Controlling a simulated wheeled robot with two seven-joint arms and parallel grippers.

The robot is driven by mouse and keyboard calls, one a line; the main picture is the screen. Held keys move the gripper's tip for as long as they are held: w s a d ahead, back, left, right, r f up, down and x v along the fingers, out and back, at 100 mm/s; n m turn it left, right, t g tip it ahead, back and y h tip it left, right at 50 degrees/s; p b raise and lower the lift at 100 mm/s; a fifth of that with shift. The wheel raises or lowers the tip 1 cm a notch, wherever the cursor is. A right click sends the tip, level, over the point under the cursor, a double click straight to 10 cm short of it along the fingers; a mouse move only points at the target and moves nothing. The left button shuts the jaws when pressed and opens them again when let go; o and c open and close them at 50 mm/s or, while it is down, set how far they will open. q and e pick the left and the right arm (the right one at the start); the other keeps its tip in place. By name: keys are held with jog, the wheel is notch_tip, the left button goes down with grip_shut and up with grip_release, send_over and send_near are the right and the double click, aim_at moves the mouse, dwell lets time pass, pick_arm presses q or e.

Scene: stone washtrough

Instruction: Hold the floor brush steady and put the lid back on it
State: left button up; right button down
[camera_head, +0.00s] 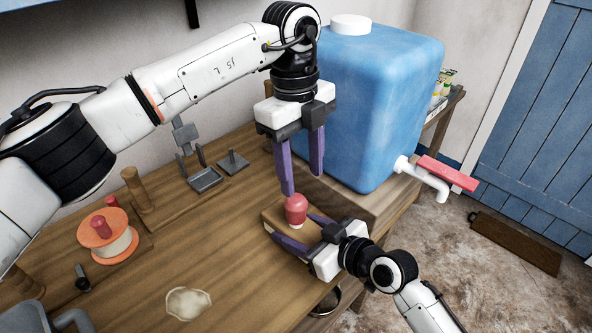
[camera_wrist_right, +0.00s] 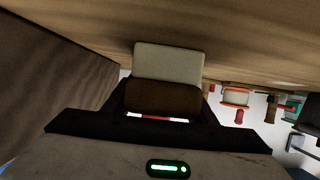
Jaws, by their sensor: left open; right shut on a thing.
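The floor brush (camera_head: 274,218) is a brown block near the table's front edge. In the right wrist view its brown body (camera_wrist_right: 163,97) and a cream part (camera_wrist_right: 169,62) show beyond my gripper's palm. My right gripper (camera_head: 300,231) is shut on the brush from the right. A red, round-topped piece (camera_head: 296,210), which looks like the lid, sits at the top of the brush; I cannot tell whether it is seated. My left gripper (camera_head: 302,185) is open and points down just above the red piece, its fingertips close to it. Nothing shows between its fingers.
A big blue water tank (camera_head: 375,110) with a red-handled tap (camera_head: 447,173) stands close behind and right of the grippers. An orange-rimmed spool (camera_head: 108,245), a wooden peg (camera_head: 137,190) and a grey metal piece (camera_head: 205,180) are on the left. The table around a pale patch (camera_head: 188,303) is clear.

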aim_at(296, 199)
pick_arm(q)
jog(key=n, duration=0.3)
jog(key=a+n, duration=0.1)
jog(key=shift+w+f+n+t+y, duration=0.1)
jog(key=shift+f+n+t+y, duration=0.2)
jog(key=shift+f+y, duration=0.1)
jog(key=shift+f, duration=3.95)
